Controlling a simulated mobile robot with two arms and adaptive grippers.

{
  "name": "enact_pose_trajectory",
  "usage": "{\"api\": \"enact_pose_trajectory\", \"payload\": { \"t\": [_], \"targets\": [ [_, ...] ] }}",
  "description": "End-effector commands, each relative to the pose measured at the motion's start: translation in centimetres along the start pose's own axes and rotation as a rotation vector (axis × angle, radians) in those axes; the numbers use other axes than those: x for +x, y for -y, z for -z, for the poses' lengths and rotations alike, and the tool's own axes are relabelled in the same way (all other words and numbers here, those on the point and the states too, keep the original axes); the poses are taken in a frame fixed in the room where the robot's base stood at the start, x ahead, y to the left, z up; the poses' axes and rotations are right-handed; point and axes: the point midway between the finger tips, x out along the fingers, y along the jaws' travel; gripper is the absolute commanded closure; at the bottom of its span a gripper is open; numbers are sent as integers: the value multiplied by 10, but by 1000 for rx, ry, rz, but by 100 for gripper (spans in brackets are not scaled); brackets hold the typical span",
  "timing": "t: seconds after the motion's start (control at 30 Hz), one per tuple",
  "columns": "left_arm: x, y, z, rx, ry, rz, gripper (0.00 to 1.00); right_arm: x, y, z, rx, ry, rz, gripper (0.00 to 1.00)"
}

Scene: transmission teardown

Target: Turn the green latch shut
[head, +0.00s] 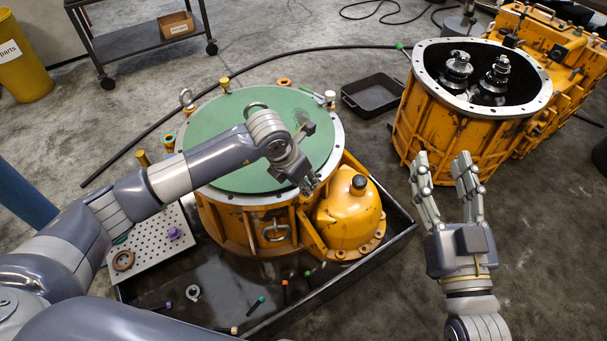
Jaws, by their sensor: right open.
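A round green cover (222,118) lies on top of the orange transmission housing (237,222), inside a bolted metal rim. I cannot clearly single out a green latch; small fittings sit around the rim, and my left arm covers part of the cover. My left gripper (308,155) is above the right part of the cover, seen from the side; whether its fingers are apart is unclear, and no held thing shows. My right gripper (447,180) is open and empty, fingers pointing away from me, above the floor to the right of the housing.
The housing stands in a dark tray (375,256) with loose bolts and a perforated plate (150,246). A second orange housing (435,128) with exposed gears stands at the right. A small black tray (372,97), a cart (140,40) and a yellow bin (22,65) are farther back.

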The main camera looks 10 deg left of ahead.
Motion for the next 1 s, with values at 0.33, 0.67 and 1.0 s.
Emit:
{"api": "enact_pose_trajectory", "payload": {
  "t": [0.33, 0.67, 1.0],
  "targets": [
    [0, 3, 0, -288, -3, -119, 96, -12, -7, -52, -7, 280, -15, 52],
    [0, 3, 0, -472, -3, -195, 96, -24, -11, -75, -8, 406, -23, 52],
    [1, 4, 0, -543, -3, -224, 96, -28, -12, -83, -8, 449, -26, 52]
  ]
}}
